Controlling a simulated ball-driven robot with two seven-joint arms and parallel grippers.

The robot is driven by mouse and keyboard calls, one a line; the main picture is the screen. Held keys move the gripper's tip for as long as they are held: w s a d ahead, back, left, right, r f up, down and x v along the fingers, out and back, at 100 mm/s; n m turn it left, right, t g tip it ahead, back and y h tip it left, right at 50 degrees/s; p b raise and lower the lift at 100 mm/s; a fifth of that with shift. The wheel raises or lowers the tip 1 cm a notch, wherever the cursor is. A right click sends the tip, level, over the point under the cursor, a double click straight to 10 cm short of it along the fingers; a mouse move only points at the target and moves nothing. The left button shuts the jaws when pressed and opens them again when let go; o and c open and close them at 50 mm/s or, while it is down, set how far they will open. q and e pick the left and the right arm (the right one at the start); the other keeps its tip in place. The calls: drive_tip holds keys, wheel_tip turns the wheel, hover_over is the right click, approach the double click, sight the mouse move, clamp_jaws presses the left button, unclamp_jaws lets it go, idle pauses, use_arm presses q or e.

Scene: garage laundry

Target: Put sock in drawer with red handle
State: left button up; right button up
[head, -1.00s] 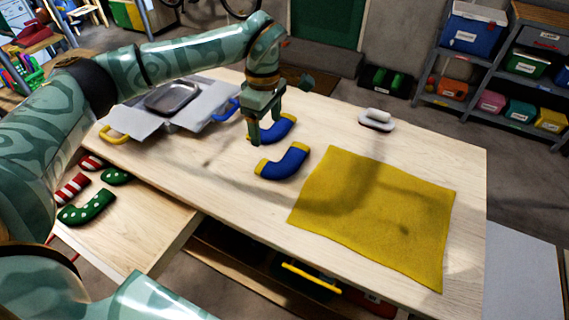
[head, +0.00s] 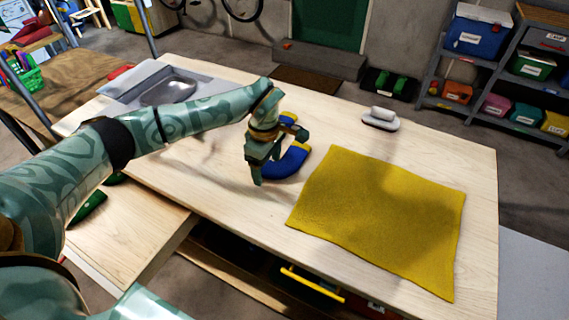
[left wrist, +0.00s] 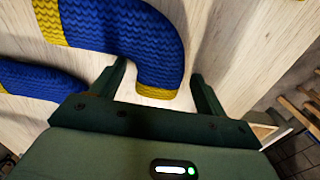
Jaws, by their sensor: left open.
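A blue sock with yellow ends (head: 292,163) lies on the wooden table. In the left wrist view this sock (left wrist: 125,30) has its yellow end between my open left fingers, not clamped. My left gripper (head: 265,168) is low over its left end in the head view. A second blue sock lies behind it, mostly hidden by my gripper; part of it shows in the left wrist view (left wrist: 38,80). A drawer with a yellow handle (head: 312,284) is under the table. A thin red strip (head: 64,261) shows by the lower wooden surface at left; I cannot tell if it is a handle.
A yellow cloth (head: 380,215) covers the table's right part. A white iron-like object (head: 380,118) stands behind it. A grey tray (head: 168,90) is at the back left. A green sock (head: 88,208) lies on the lower wooden surface (head: 140,235), partly behind my arm.

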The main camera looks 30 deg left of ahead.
use_arm(q)
drive_tip(key=shift+r, duration=0.1)
drive_tip(key=c, duration=1.1)
drive_tip(key=shift+c, duration=0.3)
